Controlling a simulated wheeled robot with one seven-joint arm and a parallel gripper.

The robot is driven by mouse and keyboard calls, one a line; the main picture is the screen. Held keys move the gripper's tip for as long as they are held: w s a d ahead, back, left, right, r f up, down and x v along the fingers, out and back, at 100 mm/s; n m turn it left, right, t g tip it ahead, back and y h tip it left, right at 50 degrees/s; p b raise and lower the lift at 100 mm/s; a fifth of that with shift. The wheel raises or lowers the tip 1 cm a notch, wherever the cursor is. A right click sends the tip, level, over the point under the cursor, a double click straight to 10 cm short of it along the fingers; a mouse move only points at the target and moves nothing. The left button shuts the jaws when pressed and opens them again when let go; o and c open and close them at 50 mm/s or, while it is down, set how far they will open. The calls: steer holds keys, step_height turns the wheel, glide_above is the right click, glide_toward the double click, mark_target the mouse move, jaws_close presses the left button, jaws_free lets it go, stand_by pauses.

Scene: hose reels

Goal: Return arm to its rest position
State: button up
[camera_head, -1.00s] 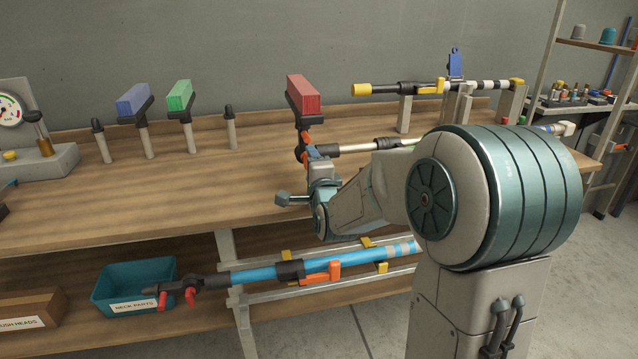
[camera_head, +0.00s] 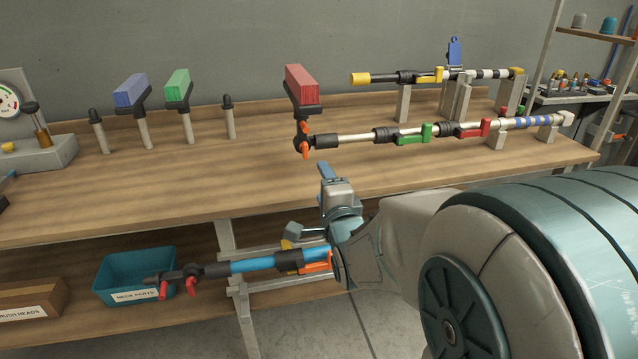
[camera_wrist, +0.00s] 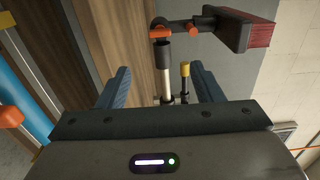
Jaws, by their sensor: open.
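My gripper (camera_head: 328,176) is in front of the bench's front edge in the head view, and nothing shows in it. In the wrist view its two blue fingers stand wide apart (camera_wrist: 161,84). A pole with a red block head (camera_head: 302,88), orange levers and green and red clamps (camera_head: 412,134) lies along the bench, beyond my gripper and apart from it. In the wrist view the red block (camera_wrist: 262,34) shows at the top, and the pole appears between the fingers but farther off.
The wooden bench (camera_head: 200,188) lies beside my arm. Below, a blue pole (camera_head: 252,265) rests on a rack, partly hidden by my arm, near a teal bin (camera_head: 110,292). A yellow-ended pole (camera_head: 360,79) lies on supports behind. Blue (camera_head: 131,90) and green (camera_head: 178,86) blocks stand on posts.

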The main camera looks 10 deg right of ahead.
steer(key=s+r+n+g+p, duration=0.4)
steer(key=s+n+g+p, duration=0.3)
steer(key=s+n+p, duration=0.2)
steer(key=s+r+n+g+p, duration=0.4)
steer(key=s+n+g+p, duration=0.4)
steer(key=s, duration=0.5)
steer(key=shift+a+r+n+p, duration=0.25)
steer(key=shift+a+n+p, duration=0.15)
steer(key=shift+n+p, duration=0.15)
